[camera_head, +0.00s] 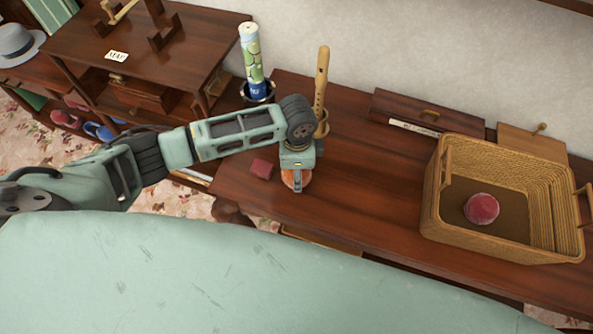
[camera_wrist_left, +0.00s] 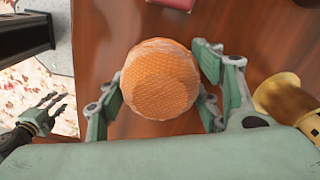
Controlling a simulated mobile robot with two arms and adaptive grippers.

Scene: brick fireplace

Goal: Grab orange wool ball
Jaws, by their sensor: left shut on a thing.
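The orange wool ball (camera_wrist_left: 160,80) sits between the fingers of my left gripper (camera_wrist_left: 160,88) in the left wrist view, over the brown wooden table. In the head view my left gripper (camera_head: 297,185) points down at the table's left part, and only a little of the orange ball (camera_head: 291,180) shows beneath it. The gripper is shut on the ball. I cannot tell whether the ball touches the table top. My right gripper is not clearly seen in the head view.
A wicker basket (camera_head: 437,215) with a red ball (camera_head: 481,209) stands on the table's right. A small red box (camera_head: 261,168) lies left of my gripper. A recorder (camera_head: 321,80) stands upright close behind it, near a patterned tube (camera_head: 251,60). The table's middle is clear.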

